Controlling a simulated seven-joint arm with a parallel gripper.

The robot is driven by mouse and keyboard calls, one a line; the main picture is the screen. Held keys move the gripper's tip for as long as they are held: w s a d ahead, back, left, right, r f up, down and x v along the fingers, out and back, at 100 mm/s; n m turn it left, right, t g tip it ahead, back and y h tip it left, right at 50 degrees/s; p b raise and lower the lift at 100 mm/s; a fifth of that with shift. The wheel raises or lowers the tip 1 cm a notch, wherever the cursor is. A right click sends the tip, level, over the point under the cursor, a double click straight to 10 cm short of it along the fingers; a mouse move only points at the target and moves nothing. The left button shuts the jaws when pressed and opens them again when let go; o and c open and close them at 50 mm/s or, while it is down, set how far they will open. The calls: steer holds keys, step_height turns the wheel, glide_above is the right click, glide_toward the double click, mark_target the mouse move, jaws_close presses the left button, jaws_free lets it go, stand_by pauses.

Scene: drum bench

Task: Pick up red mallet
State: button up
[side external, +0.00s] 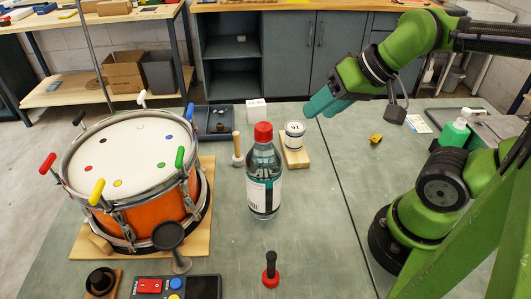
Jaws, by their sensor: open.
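A small upright piece with a red round base and a black handle (270,270) stands on the green bench at the front centre; it is the only loose red thing shaped like a mallet. My gripper (317,106), with teal fingers, is open and empty in the upper middle, pointing left and down. It is above the back part of the bench, well behind and above the red piece and apart from everything. The drum (150,208) with coloured rim handles, one of them red (48,163), stands at the left.
A clear bottle with a red cap (263,185) stands between my gripper and the red piece. A white can (294,136) on a wooden block and a wooden-handled tool (237,150) are behind it. A black stand (170,238) and control box (190,288) are front left.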

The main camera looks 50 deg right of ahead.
steer(key=n+g+h, duration=0.2)
steer(key=n+g, duration=0.5)
steer(key=n, duration=0.3)
glide_above(276, 256)
step_height(276, 256, down, 4)
step_height(276, 256, down, 11)
steer(key=shift+r, duration=0.2)
steer(key=shift+w+a+f, duration=0.1)
steer(key=shift+w+f, duration=0.1)
steer(key=shift+f, duration=1.3)
steer(key=shift+w+f, duration=0.2)
steer(key=shift+f, duration=1.3)
jaws_close()
